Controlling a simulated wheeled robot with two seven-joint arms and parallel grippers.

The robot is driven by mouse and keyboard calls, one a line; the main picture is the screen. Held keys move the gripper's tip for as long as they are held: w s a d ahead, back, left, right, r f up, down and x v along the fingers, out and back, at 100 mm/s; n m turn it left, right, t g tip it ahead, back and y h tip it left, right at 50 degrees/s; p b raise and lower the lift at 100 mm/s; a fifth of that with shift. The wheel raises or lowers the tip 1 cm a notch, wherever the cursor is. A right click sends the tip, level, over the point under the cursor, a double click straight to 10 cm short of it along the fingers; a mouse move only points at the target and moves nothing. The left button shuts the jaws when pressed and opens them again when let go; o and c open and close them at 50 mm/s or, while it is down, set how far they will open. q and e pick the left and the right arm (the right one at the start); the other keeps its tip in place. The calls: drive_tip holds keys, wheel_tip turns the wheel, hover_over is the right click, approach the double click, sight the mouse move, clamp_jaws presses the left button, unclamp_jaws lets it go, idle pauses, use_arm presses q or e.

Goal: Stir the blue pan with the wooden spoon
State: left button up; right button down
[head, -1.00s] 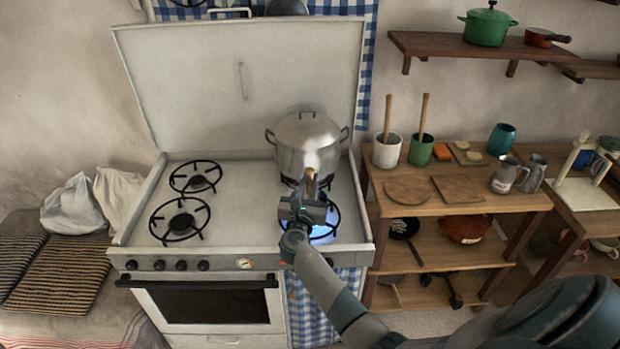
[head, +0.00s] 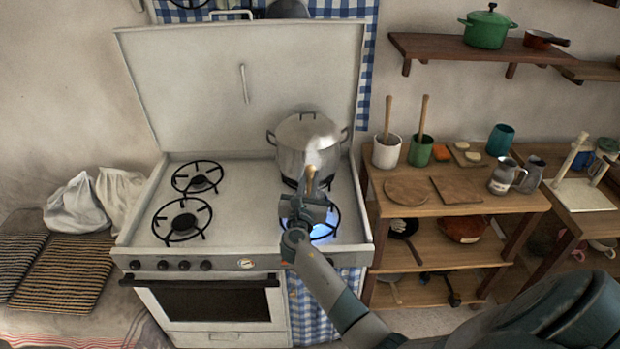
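My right gripper (head: 308,198) is above the front right burner (head: 323,229), in front of the steel pot. A short brown, wooden-looking piece (head: 310,179) stands up at its fingertips. I cannot tell whether it is the spoon or whether the fingers are closed on it. A blue glow like a flame shows at this burner, partly behind the gripper. I see no clear blue pan. Wooden handles stick up from a white crock (head: 386,152) and a green crock (head: 420,151) on the side table; their lower ends are hidden. My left gripper is not in view.
A lidded steel pot (head: 303,146) stands on the back right burner, with a pale haze at its front. The left burners (head: 182,221) are empty. The side table (head: 400,212) right of the stove holds boards, a teal cup (head: 500,139) and metal jugs (head: 505,177).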

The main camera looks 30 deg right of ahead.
sight(310, 171)
drive_tip(key=shift+s+a+r, duration=0.2)
drive_tip(key=shift+s+r, duration=0.1)
drive_tip(key=shift+r, duration=0.55)
drive_tip(key=shift+s+a+r, duration=0.2)
drive_tip(key=shift+s+r, duration=0.15)
drive_tip(key=shift+r, duration=0.55)
drive_tip(key=shift+s+a+r, duration=0.2)
drive_tip(key=shift+s+r, duration=0.1)
drive_tip(key=shift+r, duration=0.7)
drive_tip(key=shift+r, duration=2.4)
drive_tip(key=shift+f, duration=0.1)
